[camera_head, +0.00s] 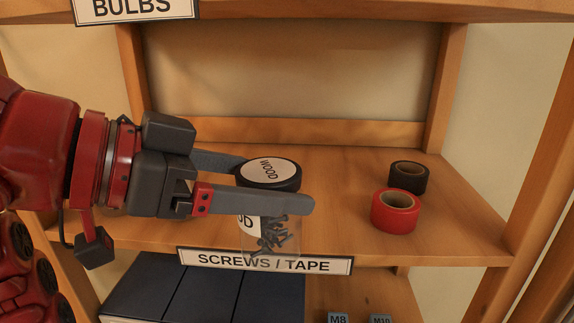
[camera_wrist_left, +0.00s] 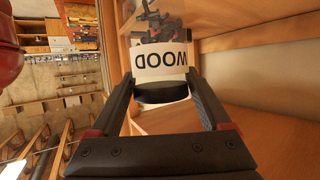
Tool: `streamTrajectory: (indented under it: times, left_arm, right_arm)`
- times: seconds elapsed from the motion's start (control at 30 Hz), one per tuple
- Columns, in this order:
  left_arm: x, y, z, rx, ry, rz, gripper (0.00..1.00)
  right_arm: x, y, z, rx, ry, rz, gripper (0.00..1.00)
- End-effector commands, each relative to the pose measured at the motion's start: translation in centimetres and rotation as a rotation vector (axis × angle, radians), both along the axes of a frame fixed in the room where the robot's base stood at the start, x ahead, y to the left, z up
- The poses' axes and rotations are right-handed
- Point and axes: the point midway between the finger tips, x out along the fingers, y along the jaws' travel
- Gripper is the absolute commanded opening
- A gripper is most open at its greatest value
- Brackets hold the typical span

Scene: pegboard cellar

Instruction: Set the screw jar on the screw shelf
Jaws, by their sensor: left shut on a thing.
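The screw jar (camera_head: 270,236) is clear, with dark screws inside, a dark lid and a white label reading WOOD. My left gripper (camera_head: 274,187) is shut on it near the lid, with one finger on each side. The jar is upright at the front of the screw shelf (camera_head: 340,180), above the label SCREWS / TAPE (camera_head: 265,262). I cannot tell whether its base touches the board. In the left wrist view the jar (camera_wrist_left: 158,66) sits between both fingers, its label upside down. My right gripper is not in view.
A red tape roll (camera_head: 396,211) and a black tape roll (camera_head: 408,177) stand on the shelf to the right of the jar. Wooden posts bound the shelf. The board between the jar and the rolls is clear. Dark boxes (camera_head: 205,293) sit on the level below.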

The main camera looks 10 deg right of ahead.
Motion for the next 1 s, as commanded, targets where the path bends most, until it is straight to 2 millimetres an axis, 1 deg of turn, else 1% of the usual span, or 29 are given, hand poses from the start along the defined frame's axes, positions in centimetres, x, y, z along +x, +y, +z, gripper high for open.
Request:
streamTrajectory:
  times: [0.03, 0.13, 0.3, 0.4, 0.5, 0.6, 0.7, 0.87, 1.0]
  left_arm:
    - [0.5, -0.7, 0.4, -0.003, 0.005, -0.006, 0.00]
    - [2.4, -2.5, 0.5, -0.004, 0.009, -0.008, 0.00]
    - [6.2, -5.9, -0.1, -0.002, 0.011, -0.006, 0.00]
    - [8.2, -7.7, -0.4, 0.000, 0.010, -0.005, 0.00]
    - [9.9, -9.0, -0.8, 0.002, 0.007, -0.003, 0.00]
    - [10.8, -9.9, -1.1, 0.000, 0.004, -0.003, 0.00]
    - [11.3, -10.2, -1.3, 0.000, 0.001, 0.000, 0.00]
    - [11.5, -10.1, -2.0, 0.000, 0.000, 0.002, 0.00]
    - [11.5, -10.1, -3.5, 0.003, 0.002, 0.004, 0.00]
  right_arm:
    - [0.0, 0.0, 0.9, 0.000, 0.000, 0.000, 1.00]
    - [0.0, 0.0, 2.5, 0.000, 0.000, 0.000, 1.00]
    - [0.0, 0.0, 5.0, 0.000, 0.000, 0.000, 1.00]
    - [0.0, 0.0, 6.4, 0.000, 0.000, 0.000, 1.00]
    - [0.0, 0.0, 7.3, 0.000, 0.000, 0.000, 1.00]
    - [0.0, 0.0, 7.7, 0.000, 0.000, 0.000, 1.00]
    - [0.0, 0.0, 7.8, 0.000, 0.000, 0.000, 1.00]
    - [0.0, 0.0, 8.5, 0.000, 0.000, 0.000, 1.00]
    - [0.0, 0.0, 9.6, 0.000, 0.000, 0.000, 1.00]
